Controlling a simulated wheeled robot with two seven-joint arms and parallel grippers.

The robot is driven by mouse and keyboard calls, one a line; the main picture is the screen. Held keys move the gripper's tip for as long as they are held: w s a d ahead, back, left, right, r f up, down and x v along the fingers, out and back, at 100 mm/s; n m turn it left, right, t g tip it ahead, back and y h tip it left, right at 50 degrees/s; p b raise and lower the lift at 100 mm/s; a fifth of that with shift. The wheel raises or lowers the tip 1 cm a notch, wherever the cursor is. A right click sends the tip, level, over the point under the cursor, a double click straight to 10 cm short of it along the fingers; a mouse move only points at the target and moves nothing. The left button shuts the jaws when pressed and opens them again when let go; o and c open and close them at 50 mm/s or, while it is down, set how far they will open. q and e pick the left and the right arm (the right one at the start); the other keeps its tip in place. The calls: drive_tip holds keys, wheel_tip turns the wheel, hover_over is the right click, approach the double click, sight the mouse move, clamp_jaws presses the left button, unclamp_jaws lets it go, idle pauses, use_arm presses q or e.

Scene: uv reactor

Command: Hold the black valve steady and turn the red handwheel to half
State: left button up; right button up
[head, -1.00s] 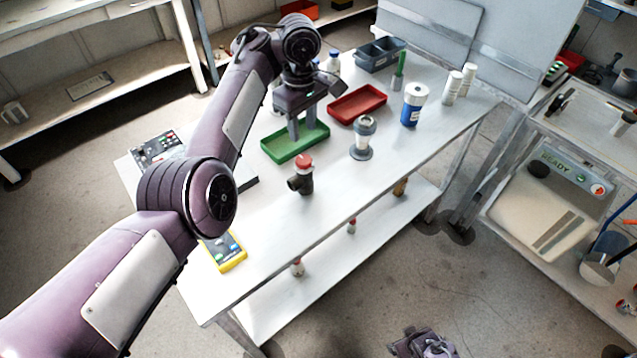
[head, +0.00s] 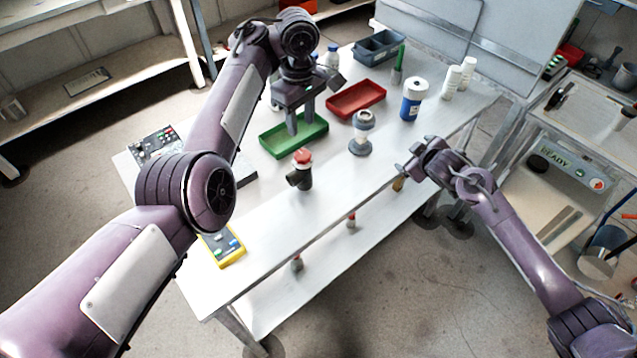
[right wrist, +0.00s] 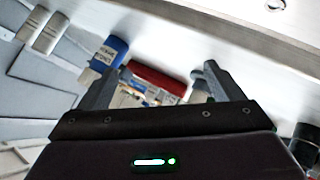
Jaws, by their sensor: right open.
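The black valve (head: 299,181) stands upright on the white table near its front edge, with the red handwheel (head: 302,156) on top. My left gripper (head: 301,130) points down over the green tray, behind the valve and apart from it. Its two fingers are spread with nothing between them. My right gripper (head: 405,172) is by the table's front edge, right of the valve and clear of it. It is open and empty; its spread fingers show in the right wrist view (right wrist: 157,82). I cannot make out the valve for certain in that view.
A grey-and-white cylindrical fitting (head: 361,146) stands between the valve and the blue-labelled bottle (head: 411,106). A red tray (head: 340,112) and the green tray (head: 271,146) lie behind. A yellow meter (head: 229,259) lies front left. Table around the valve's front is clear.

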sight(305, 177)
drive_tip(key=s+a+y, duration=0.1)
drive_tip(key=a, duration=0.4)
drive_tip(key=s+a+y, duration=0.1)
drive_tip(key=a, duration=0.4)
drive_tip(key=s+a+f+y, duration=0.1)
drive_tip(key=a+y, duration=0.1)
drive_tip(key=a, duration=0.2)
drive_tip(key=shift+s+a, duration=0.35)
drive_tip(key=shift+a, duration=0.05)
drive_tip(key=s+a+y, duration=0.1)
drive_tip(key=a, duration=0.2)
drive_tip(key=s+a+r+y, duration=0.1)
drive_tip(key=s+a, duration=0.1)
drive_tip(key=a, duration=0.2)
drive_tip(key=s+a+m+y, duration=0.1)
drive_tip(key=a, duration=0.3)
drive_tip(key=shift+s+r+t, duration=0.3)
drive_tip(key=shift+s, duration=0.1)
drive_tip(key=shift+w+a+f+y, duration=0.1)
drive_tip(key=shift+w+a+y, duration=0.1)
drive_tip(key=shift+a+y, duration=0.15)
drive_tip(key=shift+x, duration=3.55)
drive_tip(key=shift+d, duration=0.1)
